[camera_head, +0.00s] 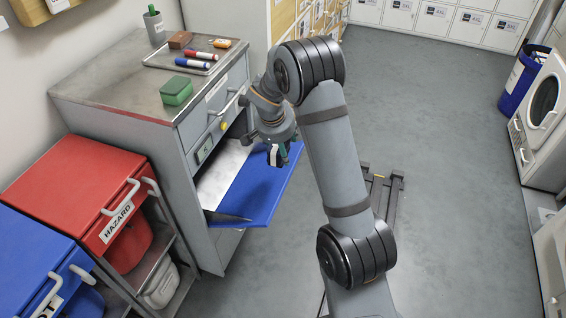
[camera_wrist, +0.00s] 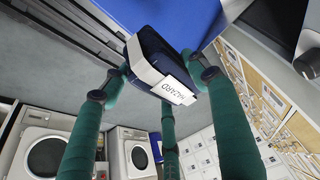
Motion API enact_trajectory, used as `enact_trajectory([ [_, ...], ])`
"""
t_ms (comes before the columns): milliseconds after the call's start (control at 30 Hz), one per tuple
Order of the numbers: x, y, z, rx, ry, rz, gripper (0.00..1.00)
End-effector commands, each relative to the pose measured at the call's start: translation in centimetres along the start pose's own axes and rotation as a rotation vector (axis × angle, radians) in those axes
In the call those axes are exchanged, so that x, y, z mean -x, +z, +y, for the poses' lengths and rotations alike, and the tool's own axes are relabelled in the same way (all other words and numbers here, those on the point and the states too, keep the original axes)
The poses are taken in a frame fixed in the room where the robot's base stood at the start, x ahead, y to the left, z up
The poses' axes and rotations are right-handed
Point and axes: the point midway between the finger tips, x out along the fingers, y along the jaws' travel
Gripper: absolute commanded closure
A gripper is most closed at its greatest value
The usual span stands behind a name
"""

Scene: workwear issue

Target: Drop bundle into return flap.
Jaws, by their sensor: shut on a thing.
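The bundle (camera_wrist: 168,58) is a dark navy folded pack with a white band and a white tag whose lettering seems to read HAZARD. My gripper (camera_wrist: 160,75) has its teal fingers closed around it. In the head view my gripper (camera_head: 279,154) hangs above the outer part of the blue return flap (camera_head: 257,190), and the bundle is too small there to make out clearly. The flap is tilted out from the grey cabinet's front, with a pale inner surface beside it. The flap's blue panel also shows in the wrist view (camera_wrist: 185,18), just beyond the bundle. Any contact is unclear.
The grey cabinet top (camera_head: 105,85) carries a tray (camera_head: 160,63) with markers, a green box (camera_head: 176,91) and a pen cup (camera_head: 154,24). A red HAZARD bin (camera_head: 75,180) and a blue bin (camera_head: 30,255) stand at left. The floor at right is mostly free.

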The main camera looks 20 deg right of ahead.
Motion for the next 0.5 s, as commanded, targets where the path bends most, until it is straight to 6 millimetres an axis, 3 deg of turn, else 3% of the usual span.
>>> enact_trajectory([
  [33,-1.0,0.2,-0.1,-0.008,0.001,0.001,0.71],
  [500,-4.4,1.3,-2.4,-0.016,0.005,-0.002,0.71],
])
